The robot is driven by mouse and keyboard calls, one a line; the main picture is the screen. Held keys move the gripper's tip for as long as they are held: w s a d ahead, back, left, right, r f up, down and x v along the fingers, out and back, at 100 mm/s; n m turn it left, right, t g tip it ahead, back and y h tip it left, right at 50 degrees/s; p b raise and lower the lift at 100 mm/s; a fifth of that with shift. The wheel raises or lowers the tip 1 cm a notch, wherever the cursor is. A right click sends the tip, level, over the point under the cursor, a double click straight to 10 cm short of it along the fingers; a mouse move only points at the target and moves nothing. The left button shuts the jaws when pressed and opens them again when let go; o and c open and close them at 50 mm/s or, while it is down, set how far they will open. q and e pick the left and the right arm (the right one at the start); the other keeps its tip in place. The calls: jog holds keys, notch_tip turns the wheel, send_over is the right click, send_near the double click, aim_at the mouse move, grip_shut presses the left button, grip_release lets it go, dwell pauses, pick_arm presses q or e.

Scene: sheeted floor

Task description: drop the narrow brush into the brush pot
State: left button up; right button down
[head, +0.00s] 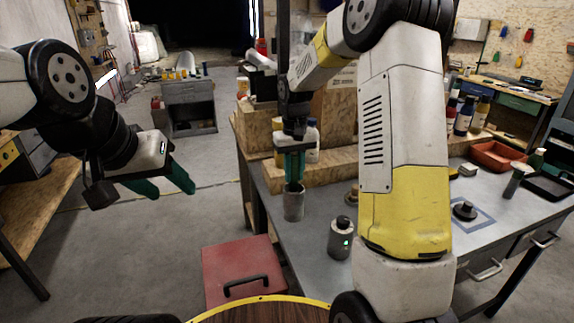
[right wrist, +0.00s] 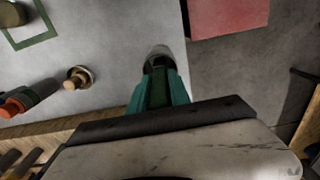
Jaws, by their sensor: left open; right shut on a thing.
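The brush pot, a grey cylinder (head: 293,206), stands upright near the left edge of the grey worktable (head: 312,268). My right gripper (head: 294,180) points down directly over the pot, with its teal fingertips at about the height of the rim. In the right wrist view, the pot's rim (right wrist: 160,51) shows just past the fingertips (right wrist: 158,78). The right gripper is shut on a thin thing, taken as the narrow brush, which the fingers and pot almost wholly hide. My left gripper (head: 168,187) is open and empty, out over the floor to the left.
A grey canister (head: 341,240) with a green light stands right of the pot. A red box (head: 245,272) with a black handle is below the table's left side. Bottles (head: 312,140) and a wooden ledge (head: 330,167) lie behind. A red tray (head: 497,156) is at the right.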

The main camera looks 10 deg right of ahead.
jog(key=c, duration=1.1)
grip_release()
jog(key=s+d+r+m+t+y, duration=0.15)
jog(key=s+r+t, duration=0.25)
jog(key=s+r, duration=1.2)
jog(key=shift+s+d+f+t+y, duration=0.15)
jog(key=shift+s+t, duration=0.2)
jog(key=shift+s, duration=1.3)
jog(key=shift+s+d+t+y, duration=0.1)
jog(key=shift+s+t, duration=0.3)
jog(key=shift+s, duration=1.3)
jog(key=shift+s+d+f+t+y, duration=0.15)
jog(key=shift+s+t, duration=0.2)
jog(key=shift+s, duration=1.3)
